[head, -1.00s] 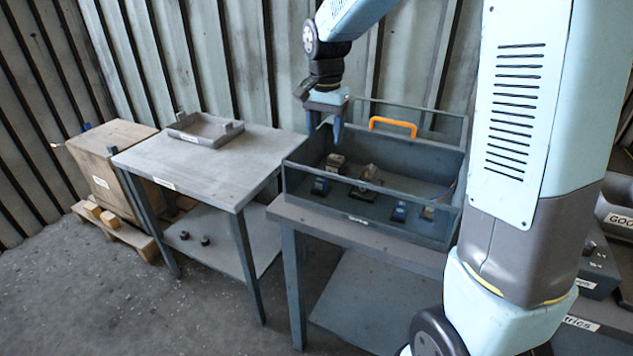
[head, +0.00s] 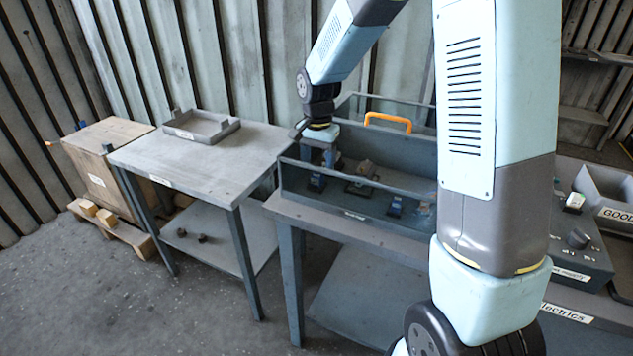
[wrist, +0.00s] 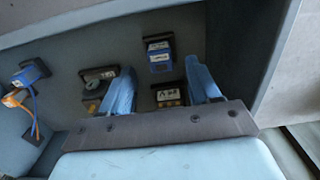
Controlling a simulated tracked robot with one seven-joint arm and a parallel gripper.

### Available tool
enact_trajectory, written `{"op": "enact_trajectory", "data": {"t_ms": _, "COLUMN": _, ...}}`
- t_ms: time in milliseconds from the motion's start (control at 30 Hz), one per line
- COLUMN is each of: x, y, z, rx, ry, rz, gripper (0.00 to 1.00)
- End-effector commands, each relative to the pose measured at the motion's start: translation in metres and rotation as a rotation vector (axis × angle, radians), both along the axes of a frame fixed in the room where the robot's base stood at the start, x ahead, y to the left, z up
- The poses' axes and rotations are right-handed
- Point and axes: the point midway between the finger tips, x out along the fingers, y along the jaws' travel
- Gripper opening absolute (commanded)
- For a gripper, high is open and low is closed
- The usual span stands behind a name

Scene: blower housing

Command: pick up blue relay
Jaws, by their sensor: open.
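A blue block with a pale label, which looks like the blue relay (wrist: 160,56), sits in a dark holder on the floor of the grey toolbox. A second blue part (wrist: 30,73) with a blue wire lies at the left of the wrist view. My gripper (wrist: 158,70) is open and points down inside the toolbox, its blue fingers apart and empty. Its fingertips appear close to the relay's lower edge in the wrist view; the height gap is unclear. In the head view my gripper (head: 322,160) is behind the relay.
The toolbox (head: 352,213) has raised walls and an orange handle (head: 388,122). The left table (head: 190,160) holds an empty tray (head: 202,127).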

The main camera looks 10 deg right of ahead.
Motion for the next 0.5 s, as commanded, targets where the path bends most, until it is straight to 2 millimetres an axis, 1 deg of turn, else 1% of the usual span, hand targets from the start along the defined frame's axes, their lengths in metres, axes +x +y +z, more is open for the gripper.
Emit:
{"op": "enact_trajectory", "data": {"t_ms": 33, "x": 0.000, "y": 0.000, "z": -0.009, "rx": 0.000, "ry": 0.005, "rz": 0.000, "gripper": 0.62}}
{"op": "enact_trajectory", "data": {"t_ms": 200, "x": 0.000, "y": 0.001, "z": -0.030, "rx": 0.000, "ry": 0.004, "rz": -0.002, "gripper": 0.62}}
{"op": "enact_trajectory", "data": {"t_ms": 333, "x": 0.000, "y": 0.001, "z": -0.037, "rx": 0.000, "ry": 0.001, "rz": -0.001, "gripper": 0.62}}
{"op": "enact_trajectory", "data": {"t_ms": 500, "x": 0.000, "y": 0.002, "z": -0.037, "rx": 0.001, "ry": 0.001, "rz": -0.001, "gripper": 0.62}}
